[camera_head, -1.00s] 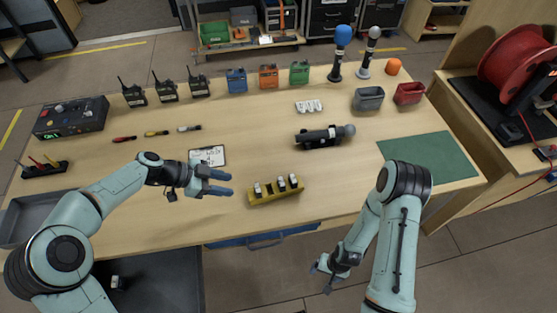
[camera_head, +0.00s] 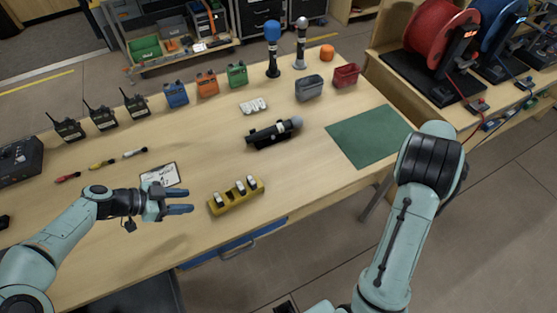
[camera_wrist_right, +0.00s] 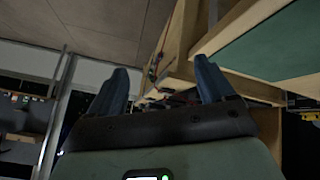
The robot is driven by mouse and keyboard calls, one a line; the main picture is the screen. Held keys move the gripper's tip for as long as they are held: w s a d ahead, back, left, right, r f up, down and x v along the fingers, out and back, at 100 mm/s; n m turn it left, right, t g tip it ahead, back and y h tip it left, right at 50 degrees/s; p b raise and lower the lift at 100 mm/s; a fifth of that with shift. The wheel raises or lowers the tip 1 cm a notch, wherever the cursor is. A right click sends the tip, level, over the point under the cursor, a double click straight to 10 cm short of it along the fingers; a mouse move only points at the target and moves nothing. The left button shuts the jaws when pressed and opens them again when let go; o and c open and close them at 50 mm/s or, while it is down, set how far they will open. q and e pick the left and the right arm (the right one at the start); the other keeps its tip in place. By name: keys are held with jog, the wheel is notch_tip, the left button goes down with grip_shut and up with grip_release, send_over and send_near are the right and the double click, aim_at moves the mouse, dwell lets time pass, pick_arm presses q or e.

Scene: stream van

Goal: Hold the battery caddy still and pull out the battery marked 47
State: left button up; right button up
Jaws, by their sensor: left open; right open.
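The yellow battery caddy (camera_head: 238,203) stands on the wooden table near its front edge. Batteries with pale tops (camera_head: 241,187) stand in it in a row; their markings are too small to read. My left gripper (camera_head: 189,202) is open and empty, just left of the caddy and apart from it. My right gripper (camera_wrist_right: 162,72) is open and empty in the right wrist view, below the level of a table top. It is out of the head view, where only my right arm shows, at the right in front of the table.
A clipboard (camera_head: 160,175) lies behind my left gripper. A microphone in a black holder (camera_head: 272,133) lies behind the caddy. A green mat (camera_head: 368,135) covers the right end of the table. Radios (camera_head: 103,117) stand at the back left. The table just right of the caddy is clear.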

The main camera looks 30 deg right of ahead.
jog(key=w+a+r+n+t+y, duration=0.1)
jog(key=w+a+r+n+y, duration=0.1)
jog(key=w+a+n, duration=0.75)
notch_tip(320, 180, up, 4)
jog(key=n+g+y, duration=0.1)
jog(key=n+y, duration=0.5)
jog(key=n, duration=1.6)
send_over(241, 185)
jog(key=shift+a+f, duration=0.1)
jog(key=shift+f, duration=0.15)
notch_tip(241, 185, down, 13)
jog(key=shift+r, duration=0.15)
jog(key=shift+c, duration=0.3)
